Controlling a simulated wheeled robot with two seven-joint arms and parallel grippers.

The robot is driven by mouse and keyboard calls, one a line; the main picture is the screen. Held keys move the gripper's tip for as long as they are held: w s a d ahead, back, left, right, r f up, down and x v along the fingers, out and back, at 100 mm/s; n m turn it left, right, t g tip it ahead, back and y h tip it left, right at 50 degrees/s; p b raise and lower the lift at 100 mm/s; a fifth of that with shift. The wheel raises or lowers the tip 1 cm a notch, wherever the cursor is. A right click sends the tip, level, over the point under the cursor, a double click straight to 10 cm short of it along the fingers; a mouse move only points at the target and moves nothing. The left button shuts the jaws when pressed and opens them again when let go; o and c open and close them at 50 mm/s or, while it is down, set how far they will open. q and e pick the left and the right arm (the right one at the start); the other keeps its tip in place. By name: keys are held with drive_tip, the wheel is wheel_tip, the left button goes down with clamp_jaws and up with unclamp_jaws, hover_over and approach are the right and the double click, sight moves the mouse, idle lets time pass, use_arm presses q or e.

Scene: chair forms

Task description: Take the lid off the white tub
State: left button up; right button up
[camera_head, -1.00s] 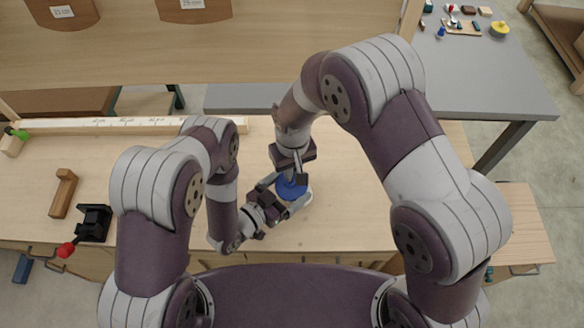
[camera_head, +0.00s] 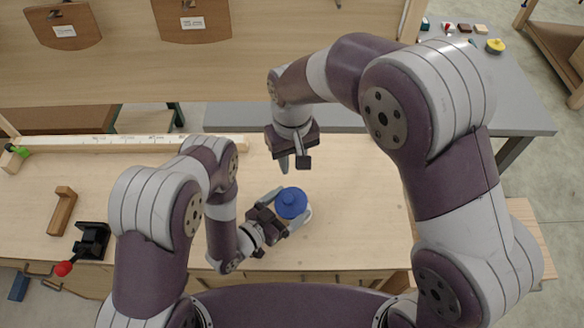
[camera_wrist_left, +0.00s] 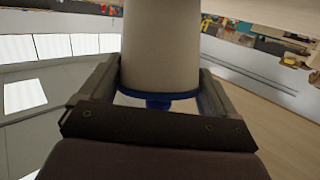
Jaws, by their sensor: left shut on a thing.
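The white tub (camera_head: 308,214) is on the workbench, mostly hidden under its round blue lid (camera_head: 291,202) with a knob in the middle. My left gripper (camera_head: 286,209) is shut on the tub, one finger on each side. In the left wrist view the pale tub (camera_wrist_left: 160,45) sits between the fingers, with the blue lid (camera_wrist_left: 158,99) at its lower end in the picture. My right gripper (camera_head: 294,163) is above and behind the tub, apart from the lid. Its fingers look separated, with nothing between them.
A long ruler strip (camera_head: 120,144) lies along the bench's back. A wooden block tool (camera_head: 62,211) and a black clamp with a red knob (camera_head: 92,241) are at the left. The bench right of the tub is clear. A grey table (camera_head: 525,110) stands behind.

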use_arm(q)
drive_tip(key=o, duration=1.2)
drive_tip(key=shift+s+a, duration=0.1)
